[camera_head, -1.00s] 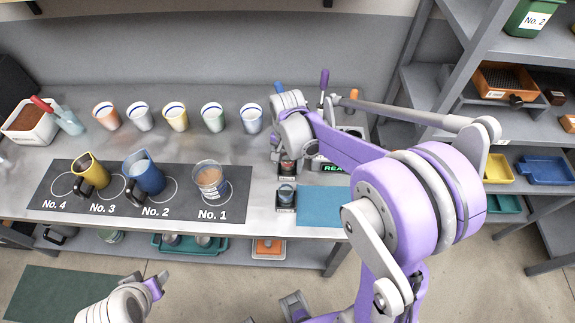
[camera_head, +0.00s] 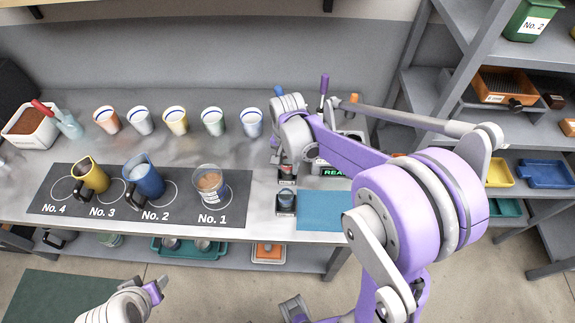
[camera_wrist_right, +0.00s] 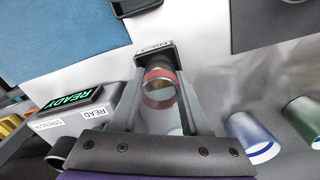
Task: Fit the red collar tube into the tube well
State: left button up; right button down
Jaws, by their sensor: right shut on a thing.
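The red collar tube (camera_wrist_right: 163,98) sits between the fingers of my right gripper (camera_wrist_right: 160,100) in the right wrist view. It looks like clear glass with a red band, and its far end is brownish.
A second dark block with a round top (camera_head: 286,201) stands just in front, beside a blue mat (camera_head: 324,210). A READY display (camera_head: 332,170) is close on the right.

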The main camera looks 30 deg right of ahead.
notch_tip(320, 180, up, 10)
jog(key=shift+f+p, duration=0.25)
jog(key=shift+p, duration=0.1)
dwell(0.5)
